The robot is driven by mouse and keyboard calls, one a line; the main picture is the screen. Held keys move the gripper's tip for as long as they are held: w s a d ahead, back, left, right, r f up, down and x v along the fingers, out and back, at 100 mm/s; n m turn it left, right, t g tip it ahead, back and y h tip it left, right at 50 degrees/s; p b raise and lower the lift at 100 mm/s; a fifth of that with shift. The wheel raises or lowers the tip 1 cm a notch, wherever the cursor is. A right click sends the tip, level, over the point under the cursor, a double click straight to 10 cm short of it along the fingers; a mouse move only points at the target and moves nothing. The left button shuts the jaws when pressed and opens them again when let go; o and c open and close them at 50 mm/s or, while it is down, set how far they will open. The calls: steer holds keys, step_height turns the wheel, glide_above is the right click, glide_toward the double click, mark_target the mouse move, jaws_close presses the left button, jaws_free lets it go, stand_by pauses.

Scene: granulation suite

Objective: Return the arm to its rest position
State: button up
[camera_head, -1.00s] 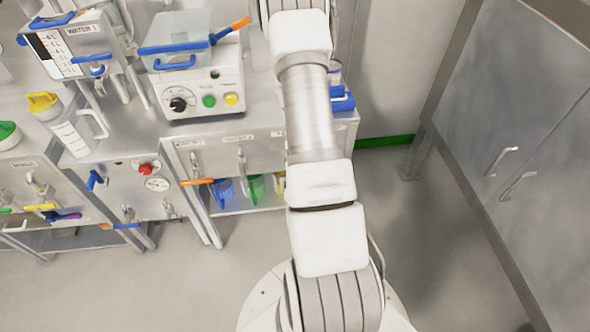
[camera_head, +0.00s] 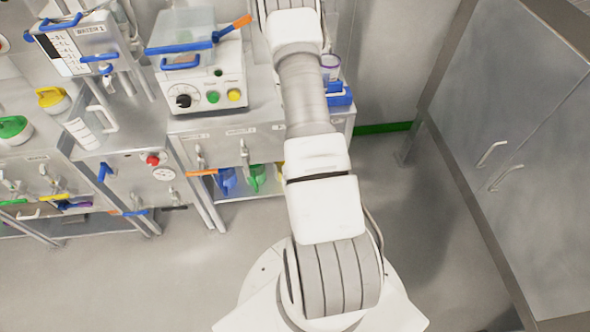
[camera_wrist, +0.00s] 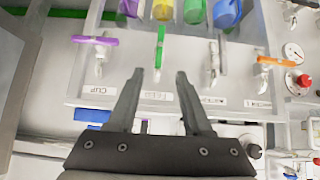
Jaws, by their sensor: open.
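My gripper (camera_wrist: 158,76) is open in the wrist view, with nothing between its two dark fingers. It is in front of the bench face, where a green-handled valve (camera_wrist: 160,50) shows just beyond the fingertips; whether they touch cannot be told. In the head view my white and grey arm (camera_head: 318,160) reaches from my base up to the top edge, over the bench's right part. The gripper itself is outside the head view.
Bench valves have purple (camera_wrist: 95,40) and orange (camera_wrist: 276,62) handles; coloured jugs (camera_wrist: 194,10) sit on the shelf. A control box (camera_head: 203,88) with a lidded bin stands left of my arm. Steel cabinet doors (camera_head: 520,150) are on the right. The floor (camera_head: 425,240) between is clear.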

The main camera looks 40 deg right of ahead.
stand_by(0.3)
steer(key=w+a+r+n+y, duration=0.1)
steer(key=w+a+r, duration=0.2)
steer(key=r, duration=0.4)
steer(key=w+a+r+n+y, duration=0.1)
steer(key=w+a+r, duration=0.2)
steer(key=r, duration=0.5)
steer(key=w+a+r+n+y, duration=0.1)
steer(key=w+a+r, duration=0.2)
steer(key=r, duration=0.4)
steer(key=s+a+r+n+g+y, duration=0.1)
steer(key=s+a+r, duration=0.4)
steer(key=s+r, duration=0.3)
steer(key=s+a+r+n+g, duration=0.1)
steer(key=s+a+r+n, duration=0.1)
steer(key=s+a+r, duration=0.3)
steer(key=s+r, duration=0.3)
steer(key=r, duration=0.1)
steer(key=shift+s+a+r+y, duration=0.25)
steer(key=shift+s+a+y, duration=0.1)
steer(key=shift+s+y, duration=0.05)
steer(key=shift+d, duration=0.1)
